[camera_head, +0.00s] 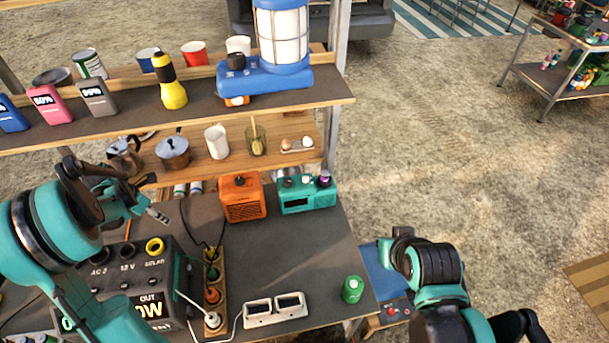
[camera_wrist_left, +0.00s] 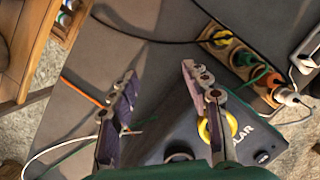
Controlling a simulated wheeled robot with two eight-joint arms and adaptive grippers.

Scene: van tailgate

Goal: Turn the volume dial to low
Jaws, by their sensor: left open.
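A teal radio (camera_head: 308,195) stands on the dark bench top, with several small knobs (camera_head: 307,179) along its top, one of them purple. An orange speaker box (camera_head: 242,199) with one dark knob (camera_head: 239,180) on top stands just left of it. I cannot tell which knob is the volume dial. My left gripper (camera_head: 157,213) is open and empty above the left part of the bench, left of the orange box and apart from it. In the left wrist view its two fingers (camera_wrist_left: 158,75) are spread with nothing between them. My right gripper's fingers are not visible.
A black power station (camera_head: 150,282) stands below my left gripper, with a socket strip (camera_head: 213,295) and cables beside it. Shelves (camera_head: 200,105) with lantern (camera_head: 284,40) and cups overhang behind.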

